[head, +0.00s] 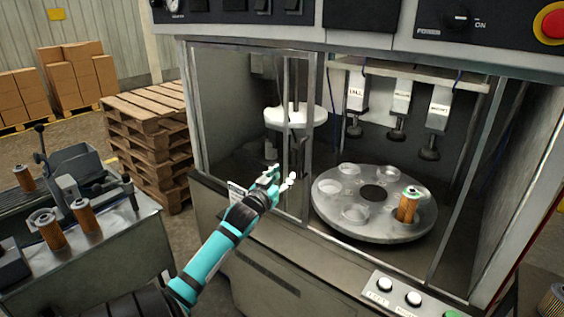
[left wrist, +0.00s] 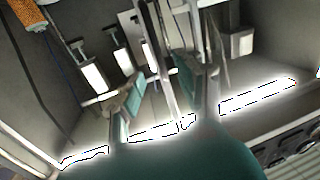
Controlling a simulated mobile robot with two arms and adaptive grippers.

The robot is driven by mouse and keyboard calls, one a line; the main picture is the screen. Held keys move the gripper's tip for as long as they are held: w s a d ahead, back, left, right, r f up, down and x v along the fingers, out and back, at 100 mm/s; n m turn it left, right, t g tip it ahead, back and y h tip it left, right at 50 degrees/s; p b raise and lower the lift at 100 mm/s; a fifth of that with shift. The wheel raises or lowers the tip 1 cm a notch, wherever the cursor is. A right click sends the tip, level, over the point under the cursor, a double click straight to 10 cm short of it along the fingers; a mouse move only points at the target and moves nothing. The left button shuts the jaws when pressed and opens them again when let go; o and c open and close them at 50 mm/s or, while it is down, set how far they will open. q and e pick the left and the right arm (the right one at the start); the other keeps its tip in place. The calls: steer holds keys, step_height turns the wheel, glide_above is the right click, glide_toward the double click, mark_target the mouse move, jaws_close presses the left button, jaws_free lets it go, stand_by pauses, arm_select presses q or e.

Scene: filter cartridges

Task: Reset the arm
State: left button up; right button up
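My left arm reaches in from the lower left in the head view. Its teal gripper (head: 281,177) is in front of the machine's window frame, left of the round turntable (head: 335,222). The fingers are apart with nothing held between them; the left wrist view also shows the gripper (left wrist: 163,92) with its fingers spread. An orange filter cartridge (head: 408,208) stands upright in a right-hand seat of the turntable, well apart from the gripper. An orange mesh cartridge (left wrist: 28,14) shows at the top left of the left wrist view. My right gripper is not seen.
Metal posts (head: 305,140) frame the machine's opening beside the gripper. Press heads (head: 400,100) hang above the turntable. Push buttons (head: 413,298) are at the front right. A side bench (head: 100,250) at left holds several orange cartridges. Wooden pallets (head: 150,140) stand behind it.

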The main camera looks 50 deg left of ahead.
arm_select(q)
steer(key=shift+f, duration=0.1)
stand_by(0.5)
